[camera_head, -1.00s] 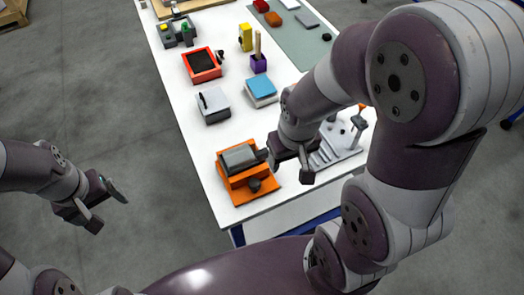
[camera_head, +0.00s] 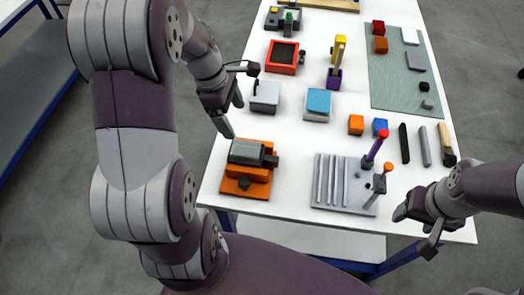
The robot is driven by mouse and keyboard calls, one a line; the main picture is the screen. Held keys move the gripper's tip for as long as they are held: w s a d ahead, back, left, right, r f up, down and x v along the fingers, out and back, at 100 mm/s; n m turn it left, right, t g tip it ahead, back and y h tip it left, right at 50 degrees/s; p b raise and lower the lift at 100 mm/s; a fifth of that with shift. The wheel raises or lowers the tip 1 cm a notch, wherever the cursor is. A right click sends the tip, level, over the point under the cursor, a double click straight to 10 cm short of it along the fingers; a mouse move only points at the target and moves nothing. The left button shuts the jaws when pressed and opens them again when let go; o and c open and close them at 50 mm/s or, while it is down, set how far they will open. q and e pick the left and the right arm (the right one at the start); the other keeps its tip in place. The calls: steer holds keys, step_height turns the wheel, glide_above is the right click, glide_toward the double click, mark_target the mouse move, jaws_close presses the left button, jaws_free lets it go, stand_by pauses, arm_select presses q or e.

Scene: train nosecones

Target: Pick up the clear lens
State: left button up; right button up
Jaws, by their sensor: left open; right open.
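I cannot pick out a clear lens with certainty. A pale, flat piece (camera_head: 410,36) lies on the grey-green mat (camera_head: 392,82) at the back right of the table; whether it is clear cannot be told. My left gripper (camera_head: 232,114) is open and empty at the table's left edge, between the white box (camera_head: 265,93) and the orange-based vise (camera_head: 247,182). My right gripper (camera_head: 413,232) is open and empty at the front right corner, just right of the grey tool rack (camera_head: 341,196). Both grippers are far from the mat.
An orange-red tray (camera_head: 282,68), a blue-topped box (camera_head: 318,103) and a purple holder (camera_head: 334,80) stand mid-table. Several slim tools lie at the right.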

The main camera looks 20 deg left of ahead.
mark_target(245, 147)
arm_select(q)
steer(key=x, duration=0.7)
steer(key=shift+f, duration=0.25)
step_height(245, 147, down, 5)
steer(key=shift+f+p, duration=0.1)
steer(key=shift+p, duration=0.25)
steer(key=shift+w+d, duration=0.1)
steer(key=shift+w, duration=0.05)
steer(key=shift+d, duration=0.15)
steer(key=shift+c, duration=1.3)
steer(key=c, duration=1)
